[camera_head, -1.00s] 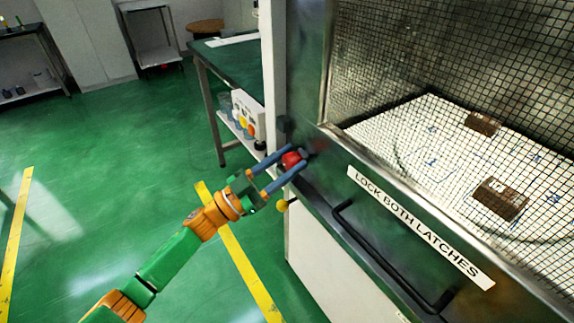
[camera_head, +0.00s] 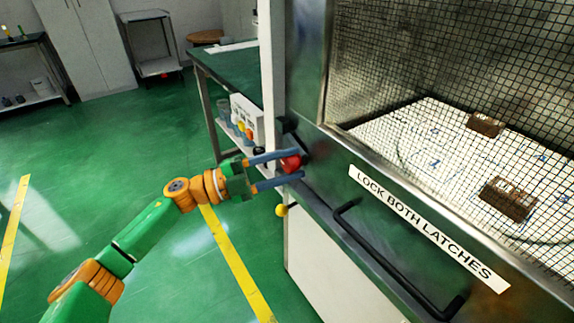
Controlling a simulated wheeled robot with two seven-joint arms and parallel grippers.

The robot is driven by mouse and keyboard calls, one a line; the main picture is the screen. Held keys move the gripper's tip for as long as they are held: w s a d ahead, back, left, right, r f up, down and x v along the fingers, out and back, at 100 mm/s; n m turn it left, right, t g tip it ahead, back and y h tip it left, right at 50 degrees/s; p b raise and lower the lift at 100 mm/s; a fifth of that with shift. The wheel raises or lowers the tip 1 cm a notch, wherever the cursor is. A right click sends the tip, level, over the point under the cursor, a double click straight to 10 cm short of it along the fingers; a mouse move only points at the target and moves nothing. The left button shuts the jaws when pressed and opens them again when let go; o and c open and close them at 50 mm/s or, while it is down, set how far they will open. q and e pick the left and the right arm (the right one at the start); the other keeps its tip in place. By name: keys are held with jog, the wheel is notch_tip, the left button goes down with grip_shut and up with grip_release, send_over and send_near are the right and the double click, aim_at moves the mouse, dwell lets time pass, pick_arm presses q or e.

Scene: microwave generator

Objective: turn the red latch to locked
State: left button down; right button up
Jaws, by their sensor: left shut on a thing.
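The red latch (camera_head: 291,162) is a round red knob on the left end of the dark front panel (camera_head: 325,180), below the mesh window. My left gripper (camera_head: 287,167) comes in from the left with its two blue-grey fingers on either side of the knob, shut on it. The fingers lie nearly level, one above the other. The latch's pointer or locked mark cannot be made out behind the fingers. My right gripper is not in view.
A black bar handle (camera_head: 385,262) sticks out of the panel below a "LOCK BOTH LATCHES" label (camera_head: 425,228). A yellow ball (camera_head: 281,210) sits just below the gripper. A green-topped table (camera_head: 225,68) stands behind left.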

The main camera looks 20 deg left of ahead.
pick_arm(q)
jog(key=shift+f+m+g+y, duration=0.1)
jog(key=shift+m+g+y, duration=0.4)
jog(key=shift+m, duration=1.1)
jog(key=shift+c, duration=1.8)
grip_release()
jog(key=shift+w, duration=0.1)
jog(key=b+v, duration=0.1)
jog(key=v, duration=0.6)
jog(key=shift+a, duration=0.15)
